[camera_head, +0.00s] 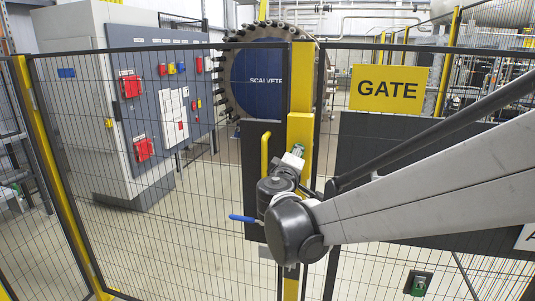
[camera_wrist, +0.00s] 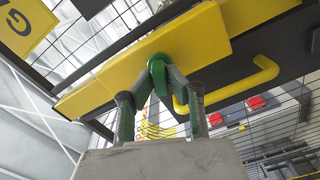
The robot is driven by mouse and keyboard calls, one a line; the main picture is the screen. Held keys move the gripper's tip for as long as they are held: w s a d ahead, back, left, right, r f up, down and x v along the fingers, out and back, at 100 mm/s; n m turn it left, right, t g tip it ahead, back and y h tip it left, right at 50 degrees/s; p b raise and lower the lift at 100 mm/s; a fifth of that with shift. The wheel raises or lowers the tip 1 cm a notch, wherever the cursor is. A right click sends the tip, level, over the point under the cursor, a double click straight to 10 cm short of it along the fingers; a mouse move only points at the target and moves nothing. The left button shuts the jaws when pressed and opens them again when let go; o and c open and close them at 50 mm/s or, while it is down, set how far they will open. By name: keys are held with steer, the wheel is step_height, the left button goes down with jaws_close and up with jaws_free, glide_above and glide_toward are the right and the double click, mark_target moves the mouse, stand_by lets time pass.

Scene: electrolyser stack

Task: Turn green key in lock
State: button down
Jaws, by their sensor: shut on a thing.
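The green key (camera_wrist: 158,64) shows as a rounded green piece at the yellow gate post in the wrist view. My gripper (camera_wrist: 159,72) is shut on it, with a fingertip on either side. In the head view a small green part (camera_head: 297,149) shows at the yellow post (camera_head: 300,130), just above my wrist. My arm and wrist hide most of the gripper there. The lock itself is not clearly visible, so I cannot tell how far the key is turned.
A yellow handle (camera_head: 265,152) is close left of the post; it also shows in the wrist view (camera_wrist: 240,88). A blue lever (camera_head: 243,219) is beside my wrist. Mesh fencing surrounds the gate. A green-marked box (camera_head: 418,284) is low on the right.

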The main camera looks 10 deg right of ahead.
steer(key=shift+n+b, duration=0.35)
steer(key=shift+n, duration=1.35)
steer(key=shift+n, duration=0.3)
steer(key=c, duration=1.6)
jaws_free()
steer(key=shift+c, duration=0.2)
steer(key=shift+s, duration=0.1)
